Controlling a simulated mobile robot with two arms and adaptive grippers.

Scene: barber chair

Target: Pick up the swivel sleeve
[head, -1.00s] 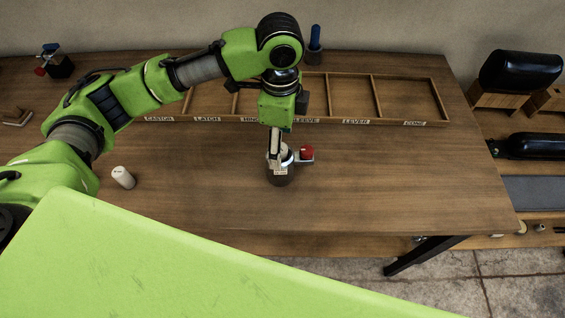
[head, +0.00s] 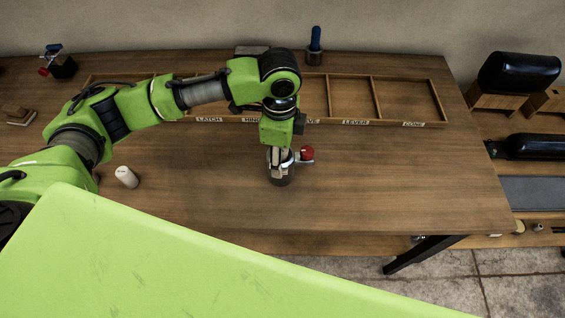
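A dark round fixture (head: 281,181) stands on the table below my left gripper (head: 280,163). It has a silver part on top and a red knob (head: 307,153) at its right side. My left gripper points straight down, with its fingers at the top of this fixture. Fingers and wrist cover most of the top, so I cannot tell whether they grip anything or which part is the swivel sleeve. A pale cylinder (head: 126,177) lies on the table to the left. My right gripper is not in view.
A shallow wooden tray (head: 437,124) with labelled compartments lies behind the gripper; my arm hides part of it. A blue-handled tool (head: 315,46) stands behind it. A dark block with a red knob (head: 60,66) stands at the back left. The table right of the fixture is clear.

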